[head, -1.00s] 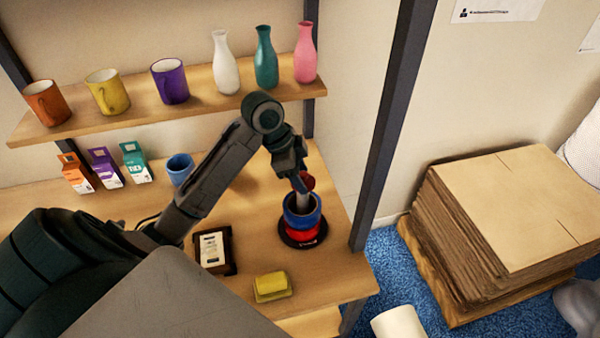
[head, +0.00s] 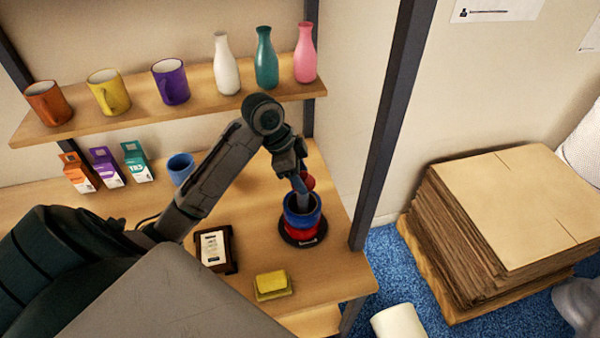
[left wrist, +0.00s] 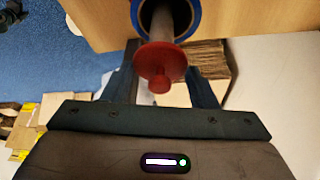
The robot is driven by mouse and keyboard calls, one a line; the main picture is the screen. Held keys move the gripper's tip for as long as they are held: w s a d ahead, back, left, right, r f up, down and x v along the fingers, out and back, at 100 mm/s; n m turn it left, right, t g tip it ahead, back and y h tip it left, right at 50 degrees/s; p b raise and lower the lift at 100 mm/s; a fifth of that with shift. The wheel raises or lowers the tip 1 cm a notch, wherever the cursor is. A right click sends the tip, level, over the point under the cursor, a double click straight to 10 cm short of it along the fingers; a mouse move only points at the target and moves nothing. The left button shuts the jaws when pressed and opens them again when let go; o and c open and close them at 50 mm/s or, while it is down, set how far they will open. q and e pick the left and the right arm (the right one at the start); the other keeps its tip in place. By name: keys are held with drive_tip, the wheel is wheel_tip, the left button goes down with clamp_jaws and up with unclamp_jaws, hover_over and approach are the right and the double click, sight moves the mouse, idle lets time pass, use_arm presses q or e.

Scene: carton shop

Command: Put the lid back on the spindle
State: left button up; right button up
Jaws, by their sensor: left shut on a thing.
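The spindle (left wrist: 180,15) is a grey rod standing up through a blue ring (head: 302,218) and a red ring (head: 301,237), on a dark round base (head: 318,242) at the table's right end. The lid is a red disc with a knob (left wrist: 160,62). My left gripper (head: 303,184) is shut on the lid's disc, with one finger on each side. In the left wrist view the lid covers the rod's near end. I cannot tell whether they touch. The lid also shows as a small red patch in the head view (head: 309,183). My right gripper is not in view.
A framed plaque (head: 214,248) and a yellow block (head: 272,285) lie on the table near the spindle. A blue mug (head: 181,167) and small cartons stand behind. A shelf above holds mugs and bottles. A dark post (head: 386,130) rises at the right.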

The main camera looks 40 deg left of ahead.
use_arm(q)
drive_tip(key=shift+f, duration=0.1)
idle(0.7)
drive_tip(key=shift+p, duration=0.65)
idle(0.6)
drive_tip(key=o, duration=1.5)
